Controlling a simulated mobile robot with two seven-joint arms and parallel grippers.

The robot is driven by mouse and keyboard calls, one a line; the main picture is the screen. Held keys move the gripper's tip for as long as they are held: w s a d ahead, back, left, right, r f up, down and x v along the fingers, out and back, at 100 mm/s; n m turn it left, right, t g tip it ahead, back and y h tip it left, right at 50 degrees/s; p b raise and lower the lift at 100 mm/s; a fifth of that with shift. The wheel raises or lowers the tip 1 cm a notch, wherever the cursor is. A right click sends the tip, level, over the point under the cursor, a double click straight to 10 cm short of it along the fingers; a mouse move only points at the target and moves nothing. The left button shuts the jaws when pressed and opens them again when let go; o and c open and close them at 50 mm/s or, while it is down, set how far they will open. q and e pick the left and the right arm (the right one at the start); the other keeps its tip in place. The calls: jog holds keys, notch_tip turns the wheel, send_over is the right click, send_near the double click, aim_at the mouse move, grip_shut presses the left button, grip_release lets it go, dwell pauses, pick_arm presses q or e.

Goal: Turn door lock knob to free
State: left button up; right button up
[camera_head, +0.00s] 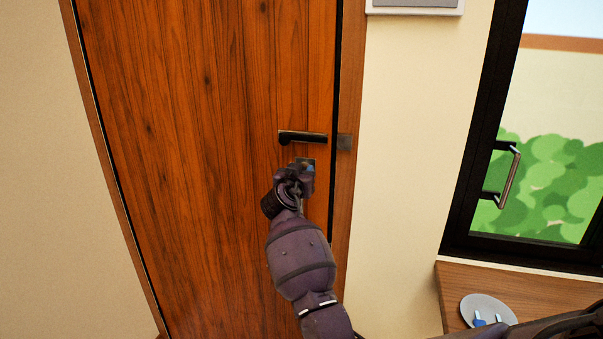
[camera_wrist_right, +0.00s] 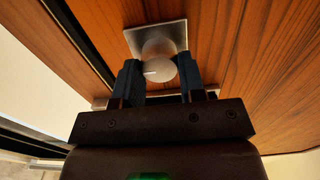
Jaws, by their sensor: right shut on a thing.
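The wooden door (camera_head: 200,130) stands shut in its frame in the head view. A black lever handle (camera_head: 302,137) sits near its right edge. Just below it is the lock plate (camera_head: 308,162), mostly covered by my right gripper (camera_head: 302,172). In the right wrist view the round light-coloured lock knob (camera_wrist_right: 159,68) sits on a square metal plate (camera_wrist_right: 156,38). My right gripper's two dark fingers (camera_wrist_right: 160,82) are on either side of the knob and shut on it. A short pale mark shows on the knob's face. My left gripper is not in view.
A glass door or window with a dark frame (camera_head: 487,120) and a pull handle (camera_head: 508,176) is at the right. Below it a wooden surface (camera_head: 455,297) holds a round grey dish (camera_head: 488,307) with a blue item. A wall panel (camera_head: 415,4) is at the top.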

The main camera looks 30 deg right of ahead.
jog(key=c, duration=0.3)
